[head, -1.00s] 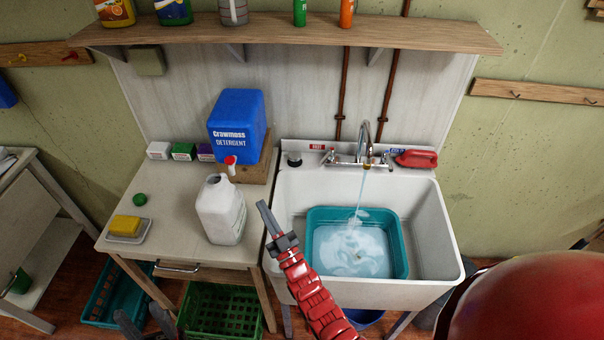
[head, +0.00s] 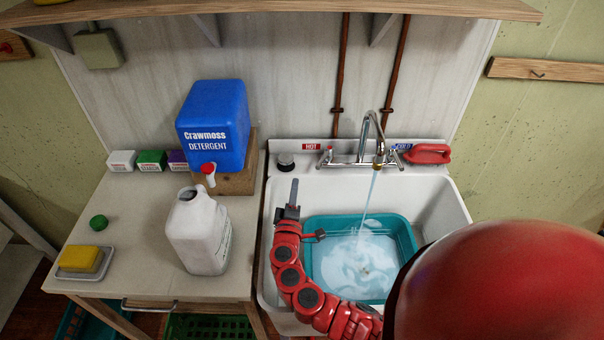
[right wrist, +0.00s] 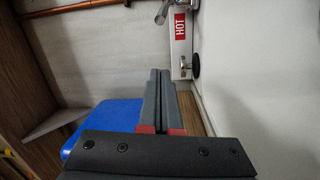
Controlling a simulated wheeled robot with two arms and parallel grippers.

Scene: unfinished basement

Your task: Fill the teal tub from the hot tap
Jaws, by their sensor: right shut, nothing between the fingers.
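The teal tub (head: 410,236) sits in the white sink (head: 452,205). A stream of water (head: 371,192) runs from the chrome spout (head: 372,122) into it, and rippled water covers its bottom. The hot tap handle (head: 327,156) is at the left of the faucet, by the red HOT label (head: 312,147). That label also shows in the right wrist view (right wrist: 180,27). My right gripper (head: 294,182) is shut and empty, above the sink's left side, below and left of the hot handle and apart from it. My arm hides the tub's front left. My left gripper is out of view.
A black plug (head: 285,162) and a red-handled item (head: 428,154) sit on the sink ledge. To the left, the counter holds a white jug (head: 197,235), a blue detergent container (head: 212,125) on a wooden block, small boxes and a yellow sponge (head: 80,259). A shelf hangs above.

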